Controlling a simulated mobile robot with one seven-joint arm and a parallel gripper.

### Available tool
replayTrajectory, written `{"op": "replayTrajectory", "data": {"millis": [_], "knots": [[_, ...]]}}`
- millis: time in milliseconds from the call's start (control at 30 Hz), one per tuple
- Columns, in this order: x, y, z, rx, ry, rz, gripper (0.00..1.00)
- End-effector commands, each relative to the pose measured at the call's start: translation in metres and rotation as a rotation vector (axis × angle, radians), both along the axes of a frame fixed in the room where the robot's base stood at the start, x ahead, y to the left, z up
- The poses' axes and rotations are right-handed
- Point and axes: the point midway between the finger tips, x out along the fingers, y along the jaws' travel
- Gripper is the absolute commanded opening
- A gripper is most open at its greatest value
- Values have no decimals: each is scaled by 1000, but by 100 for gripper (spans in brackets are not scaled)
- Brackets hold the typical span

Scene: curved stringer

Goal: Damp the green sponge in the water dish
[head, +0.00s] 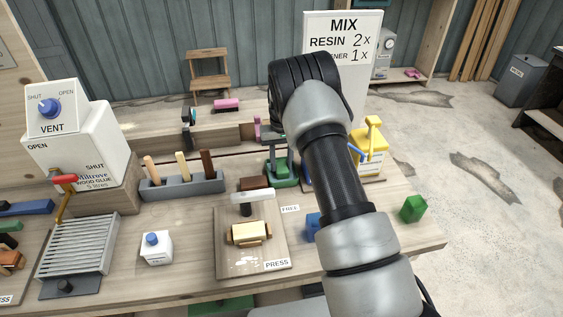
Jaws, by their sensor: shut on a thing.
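A small green block (413,208) stands near the right end of the workbench (400,240). I cannot tell from this view whether it is the sponge. A second green object (282,172), with a dark upper part, stands left of my arm near the bench's back edge. It looks more like a small tool or stand. I cannot make out a water dish. A blue object (313,226) is partly hidden behind my arm. My arm rises from the lower right and bends at the top.
A press board (228,213) carries a cream block (248,233). A yellow container (373,155) stands behind my arm.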

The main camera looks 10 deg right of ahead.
Motion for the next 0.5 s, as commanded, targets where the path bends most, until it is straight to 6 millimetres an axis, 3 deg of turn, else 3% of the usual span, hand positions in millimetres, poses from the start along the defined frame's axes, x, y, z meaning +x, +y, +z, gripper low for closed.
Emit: {"op": "replayTrajectory", "data": {"millis": [500], "knots": [[0,0,-4,0,0,0,16]]}}
